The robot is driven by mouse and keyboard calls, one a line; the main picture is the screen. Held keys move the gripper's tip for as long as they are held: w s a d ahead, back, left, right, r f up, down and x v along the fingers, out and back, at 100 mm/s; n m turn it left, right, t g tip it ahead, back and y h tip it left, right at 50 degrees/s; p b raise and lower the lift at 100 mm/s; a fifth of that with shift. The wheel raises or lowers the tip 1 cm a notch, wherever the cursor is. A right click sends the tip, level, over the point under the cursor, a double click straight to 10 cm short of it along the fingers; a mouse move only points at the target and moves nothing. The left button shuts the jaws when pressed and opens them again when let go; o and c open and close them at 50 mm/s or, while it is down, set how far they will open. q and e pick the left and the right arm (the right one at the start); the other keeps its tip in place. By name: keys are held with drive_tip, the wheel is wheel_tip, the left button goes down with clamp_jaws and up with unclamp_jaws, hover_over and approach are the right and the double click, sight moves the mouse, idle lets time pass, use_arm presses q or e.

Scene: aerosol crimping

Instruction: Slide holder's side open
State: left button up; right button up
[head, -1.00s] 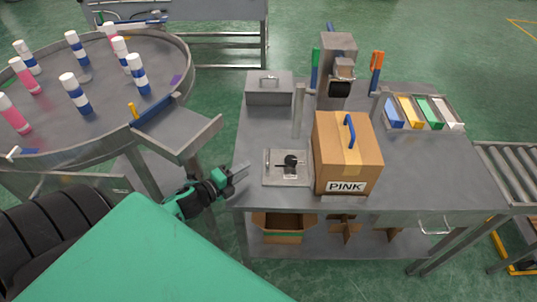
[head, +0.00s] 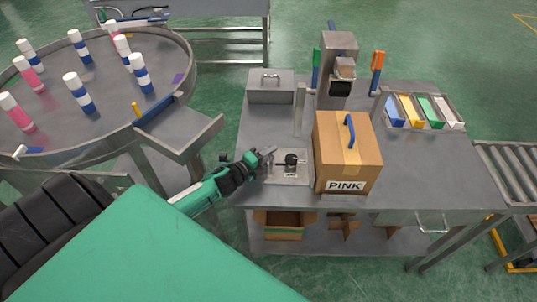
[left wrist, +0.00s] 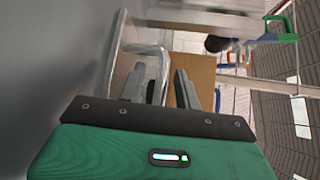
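The holder (head: 300,178) is a flat metal plate fixture with a dark round knob, near the front left of the metal table. My left gripper (head: 270,153) is at the holder's left side, close to its edge, partly hiding it. In the left wrist view, the two grey fingers of my left gripper (left wrist: 160,85) stand apart. I cannot tell whether a finger touches the rod. My right gripper is in neither view.
A cardboard box labelled PINK (head: 340,150) with a blue handle stands just right of the holder. A grey metal box (head: 270,92) and a press (head: 338,60) stand behind. A round table (head: 60,120) with several bottles is at the left.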

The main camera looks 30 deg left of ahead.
use_arm(q)
drive_tip(key=shift+c, duration=0.3)
clamp_jaws()
drive_tip(key=shift+a, duration=0.15)
drive_tip(key=s+a, duration=0.2)
drive_tip(key=a, duration=0.1)
drive_tip(key=s+a, duration=0.1)
drive_tip(key=shift+a, duration=0.4)
drive_tip(key=shift+o, duration=0.3)
unclamp_jaws()
drive_tip(key=shift+s+a, duration=0.1)
